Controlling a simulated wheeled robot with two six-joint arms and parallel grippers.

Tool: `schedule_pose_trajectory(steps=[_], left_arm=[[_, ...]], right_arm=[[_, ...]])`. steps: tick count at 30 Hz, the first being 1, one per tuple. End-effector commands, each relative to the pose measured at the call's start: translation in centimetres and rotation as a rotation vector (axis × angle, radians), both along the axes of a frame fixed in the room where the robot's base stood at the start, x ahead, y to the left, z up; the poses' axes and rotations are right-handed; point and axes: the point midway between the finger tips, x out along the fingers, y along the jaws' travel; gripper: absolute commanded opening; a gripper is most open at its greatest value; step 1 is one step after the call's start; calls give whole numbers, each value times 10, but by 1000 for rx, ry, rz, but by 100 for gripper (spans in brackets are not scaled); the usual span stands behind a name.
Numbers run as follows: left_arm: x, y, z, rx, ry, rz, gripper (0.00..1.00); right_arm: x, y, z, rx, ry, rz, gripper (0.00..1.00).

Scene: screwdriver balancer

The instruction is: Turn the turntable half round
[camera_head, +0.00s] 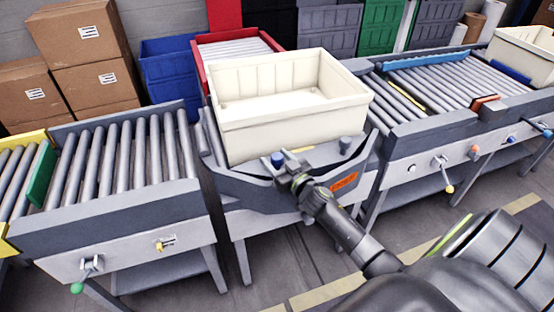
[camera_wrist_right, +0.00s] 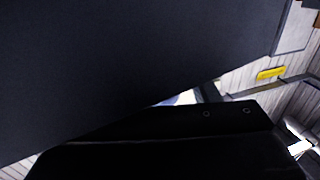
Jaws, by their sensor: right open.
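The turntable (camera_head: 247,187) stands in the middle of the head view, between two roller conveyors. An empty cream bin (camera_head: 290,127) rests on it. A blue knob (camera_head: 277,160) and a grey knob (camera_head: 345,144) stand on its near side, and an orange label (camera_head: 344,182) is on its front. My right gripper (camera_head: 284,171) is at the turntable's near edge, close beside the blue knob. Its jaws are open; I cannot tell whether they touch the knob. In the right wrist view a large dark surface (camera_wrist_right: 110,60) fills the upper left and hides most of the scene. My left gripper is out of view.
A roller conveyor (camera_head: 112,160) with a green stop plate (camera_head: 41,173) stands left. Another conveyor (camera_head: 435,90) stands right, with coloured knobs on its front. Cardboard boxes (camera_head: 80,35) and a blue crate (camera_head: 168,72) are behind. Narrow gaps separate the turntable from both conveyors.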

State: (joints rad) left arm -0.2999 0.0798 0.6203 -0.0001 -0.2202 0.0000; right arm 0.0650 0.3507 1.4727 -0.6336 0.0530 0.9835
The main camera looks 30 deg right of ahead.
Motion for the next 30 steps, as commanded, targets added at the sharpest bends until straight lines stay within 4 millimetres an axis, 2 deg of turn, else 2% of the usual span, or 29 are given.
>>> schedule_pose_trajectory(steps=[2, 15, 23, 30], left_arm=[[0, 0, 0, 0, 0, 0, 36], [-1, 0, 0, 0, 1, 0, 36], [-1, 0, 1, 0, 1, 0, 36], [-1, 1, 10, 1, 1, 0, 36]], right_arm=[[0, 0, 0, 0, 0, 0, 55], [0, 0, 0, 0, 0, 0, 0], [-3, -2, 0, -1, 1, 6, 0], [-14, -13, 1, -3, 3, 47, 0]])
